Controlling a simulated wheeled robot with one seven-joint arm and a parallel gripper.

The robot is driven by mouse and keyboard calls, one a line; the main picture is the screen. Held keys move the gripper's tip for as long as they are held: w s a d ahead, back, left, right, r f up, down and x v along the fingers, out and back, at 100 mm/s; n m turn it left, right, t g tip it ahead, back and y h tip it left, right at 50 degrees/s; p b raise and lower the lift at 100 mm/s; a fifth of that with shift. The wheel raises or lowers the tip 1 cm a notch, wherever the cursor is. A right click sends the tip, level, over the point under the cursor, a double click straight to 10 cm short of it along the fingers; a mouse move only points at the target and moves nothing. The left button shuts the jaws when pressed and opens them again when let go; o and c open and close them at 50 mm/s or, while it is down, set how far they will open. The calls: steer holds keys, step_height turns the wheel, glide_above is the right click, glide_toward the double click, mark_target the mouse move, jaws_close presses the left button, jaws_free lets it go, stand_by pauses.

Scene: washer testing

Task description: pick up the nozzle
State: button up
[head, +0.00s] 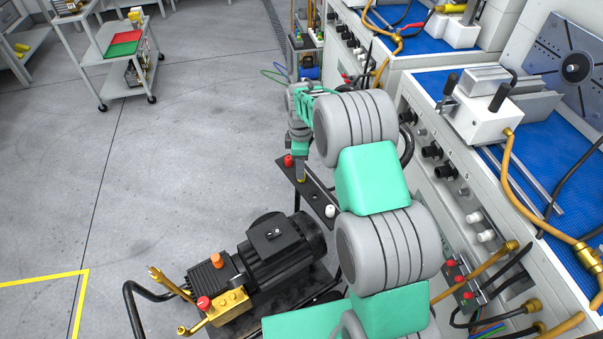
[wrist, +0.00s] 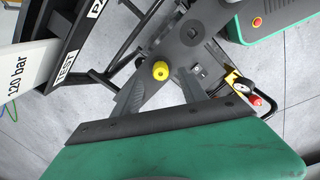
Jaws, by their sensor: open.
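Small coloured nozzle-like pieces sit on a black perforated plate (head: 316,195). A yellow one (wrist: 160,70) shows in the wrist view between my two fingers, near their tips, with a gap on each side. In the head view a bit of yellow (head: 301,181) shows at the fingertips. A red one (head: 288,160) and a white one (head: 330,211) stand on the same plate. My gripper (wrist: 160,82) is open and empty, pointing down over the plate. I cannot tell how far the fingertips are above the plate.
A black motor pump (head: 275,250) with brass fittings stands below the plate. Test benches with hoses and knobs (head: 450,170) line the right side. A cart with red and green trays (head: 125,45) stands far left.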

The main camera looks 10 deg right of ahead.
step_height(320, 180, down, 4)
steer(key=shift+f, duration=0.2)
jaws_close()
stand_by(0.4)
